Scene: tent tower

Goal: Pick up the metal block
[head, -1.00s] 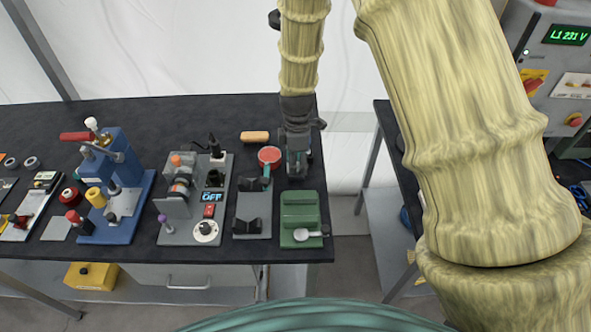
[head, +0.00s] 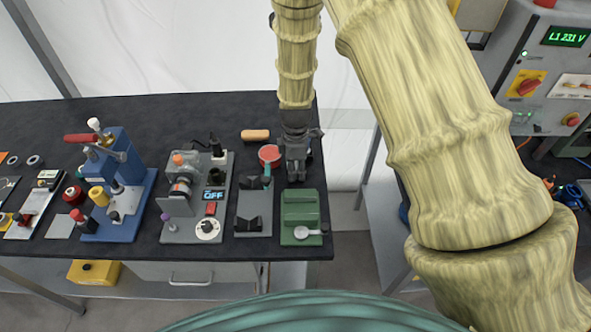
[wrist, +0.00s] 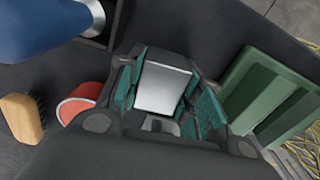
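The metal block (wrist: 163,87) shows in the wrist view as a pale silver face between the teal-padded fingers of my gripper (wrist: 163,100). A finger is close along each side of it. I cannot tell whether the pads press on it or only stand beside it. In the head view my gripper (head: 296,172) points down over the right end of the dark bench, behind the green block-like fixture. The metal block cannot be made out clearly there.
The green fixture (head: 300,207) with a round dial stands just in front of my gripper. A grey V-block stand (head: 252,222) and a red round piece (head: 269,154) are to its left. A wooden brush (head: 255,135) lies behind. The bench's right edge is close.

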